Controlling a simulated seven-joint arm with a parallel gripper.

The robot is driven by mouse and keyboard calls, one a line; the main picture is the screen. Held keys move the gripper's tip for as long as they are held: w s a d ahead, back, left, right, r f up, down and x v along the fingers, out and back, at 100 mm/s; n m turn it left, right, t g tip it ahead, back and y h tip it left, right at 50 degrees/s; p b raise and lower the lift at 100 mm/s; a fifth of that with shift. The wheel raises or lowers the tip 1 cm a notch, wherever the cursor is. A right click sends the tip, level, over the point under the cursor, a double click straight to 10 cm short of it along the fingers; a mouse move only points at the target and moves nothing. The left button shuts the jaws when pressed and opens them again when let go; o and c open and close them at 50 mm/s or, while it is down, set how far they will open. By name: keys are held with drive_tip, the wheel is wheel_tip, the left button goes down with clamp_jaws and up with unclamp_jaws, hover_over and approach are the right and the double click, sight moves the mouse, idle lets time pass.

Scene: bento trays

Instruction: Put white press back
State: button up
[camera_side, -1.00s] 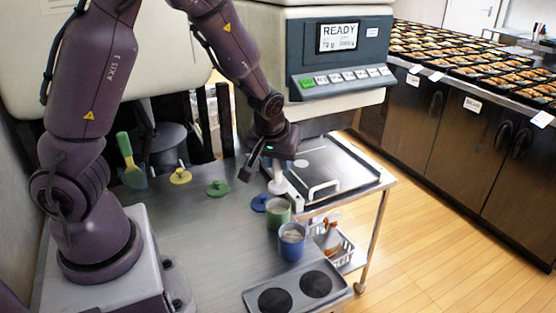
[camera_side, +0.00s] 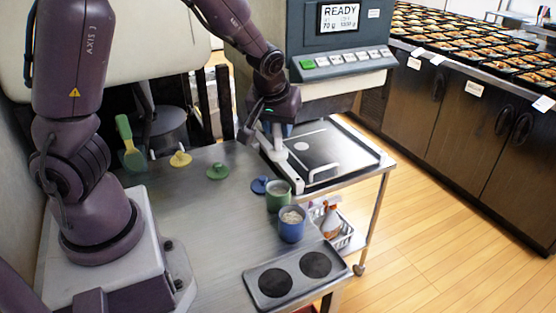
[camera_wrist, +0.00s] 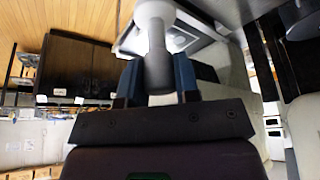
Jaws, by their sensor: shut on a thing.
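The white press (camera_side: 278,145) is upright at the left edge of the black tray (camera_side: 355,177), behind the green cup (camera_side: 279,201). My gripper (camera_side: 267,130) is shut on its upper part. In the wrist view, the press (camera_wrist: 154,22) is a pale shaft with a wider white end, between the two dark blue fingers of my gripper (camera_wrist: 157,78). My gripper hides its top in the side view. I cannot tell whether its lower end touches anything.
The blue cup (camera_side: 291,230) with pale contents stands in front of the green cup. Blue (camera_side: 259,185), green (camera_side: 217,171) and yellow (camera_side: 180,158) lids lie on the steel table (camera_side: 190,230). A machine (camera_side: 340,45) rises close behind my gripper.

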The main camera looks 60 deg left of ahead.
drive_tip(key=s+a+f+n+g+y, duration=0.15)
drive_tip(key=s+a+n, duration=0.25)
drive_tip(key=s+a, duration=0.55)
drive_tip(key=shift+n+h, duration=0.25)
drive_tip(key=shift+n, duration=0.05)
drive_tip(key=shift+w+a+f, duration=1.35)
drive_tip(key=shift+w+f, duration=0.4)
drive_tip(key=shift+f, duration=0.5)
drive_tip(key=shift+w+a+f, duration=1.4)
drive_tip(key=shift+w+f, duration=0.3)
drive_tip(key=shift+f, duration=0.55)
drive_tip(key=shift+w+a+f, duration=1.35)
drive_tip(key=shift+w+f, duration=0.4)
drive_tip(key=shift+f, duration=0.5)
drive_tip(key=o, duration=0.8)
drive_tip(key=shift+f, duration=0.15)
drive_tip(key=shift+o, duration=0.2)
